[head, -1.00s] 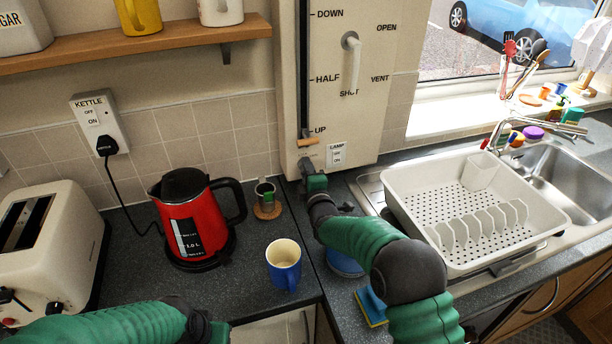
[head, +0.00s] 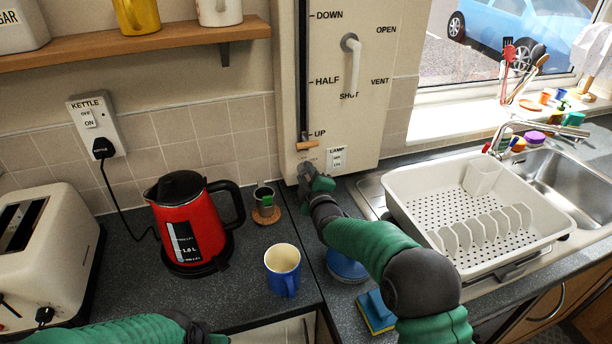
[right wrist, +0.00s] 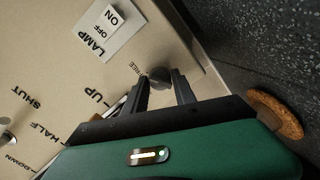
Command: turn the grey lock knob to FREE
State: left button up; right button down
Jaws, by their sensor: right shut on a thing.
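The grey lock knob (right wrist: 158,74) sits low on the cream wall panel, beside the small word FREE, in the right wrist view. My right gripper (right wrist: 161,88) has its two dark fingers on either side of the knob and is shut on it. The fingers and the gripper's shadow hide part of the knob, and I cannot tell which way it points. In the head view the right gripper (head: 306,172) is at the panel's bottom edge and covers the knob. My left arm crosses the bottom left; its fingers are out of frame.
The lamp switch (head: 337,159) is just right of the right gripper. A slider handle (head: 306,145) is just above it. A small cup (head: 264,200) on a cork coaster, a blue mug (head: 283,270) and a red kettle (head: 190,225) stand left. A dish rack (head: 480,215) stands right.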

jog(key=shift+f, duration=0.25)
jog(key=c, duration=1)
grip_release()
jog(key=shift+r, duration=0.1)
jog(key=shift+c, duration=0.2)
jog(key=b+v, duration=0.1)
jog(key=v, duration=1.5)
jog(key=shift+s, duration=0.35)
